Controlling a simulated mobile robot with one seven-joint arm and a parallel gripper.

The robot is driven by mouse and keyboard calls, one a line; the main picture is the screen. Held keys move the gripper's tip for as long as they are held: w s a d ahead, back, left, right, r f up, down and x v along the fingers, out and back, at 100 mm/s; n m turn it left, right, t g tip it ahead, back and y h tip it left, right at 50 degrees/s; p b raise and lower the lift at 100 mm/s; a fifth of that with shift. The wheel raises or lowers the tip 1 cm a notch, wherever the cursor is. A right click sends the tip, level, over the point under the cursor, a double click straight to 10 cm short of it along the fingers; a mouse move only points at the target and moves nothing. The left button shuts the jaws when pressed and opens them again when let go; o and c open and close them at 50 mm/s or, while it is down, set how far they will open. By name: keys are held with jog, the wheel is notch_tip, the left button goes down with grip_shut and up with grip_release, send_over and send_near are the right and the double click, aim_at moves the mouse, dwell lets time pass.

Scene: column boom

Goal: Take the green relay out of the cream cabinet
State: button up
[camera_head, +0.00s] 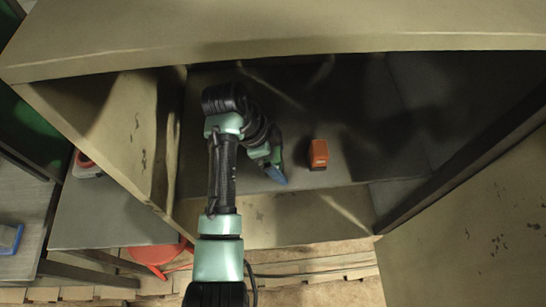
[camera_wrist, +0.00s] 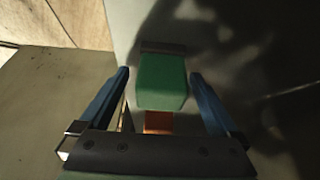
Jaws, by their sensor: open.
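The cream cabinet (camera_head: 270,38) fills most of the head view, its front open, with a grey shelf inside. My arm reaches into it and my gripper (camera_head: 277,178) is low over the shelf, left of an orange block. In the wrist view my gripper (camera_wrist: 160,76) is open, with its blue fingers on either side of the green relay (camera_wrist: 162,84). Gaps show between the relay and both fingers. A dark strip runs along the relay's far edge. I cannot make out the relay in the head view; my arm may hide it.
The orange block (camera_head: 318,154) stands on the shelf close to my gripper; an orange patch (camera_wrist: 158,122) also shows below the relay in the wrist view. The cabinet's left wall (camera_head: 125,130) is close to my arm. The shelf right of the orange block looks clear but shadowed.

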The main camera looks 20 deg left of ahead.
jog(key=c, duration=1.5)
jog(key=shift+r, duration=0.15)
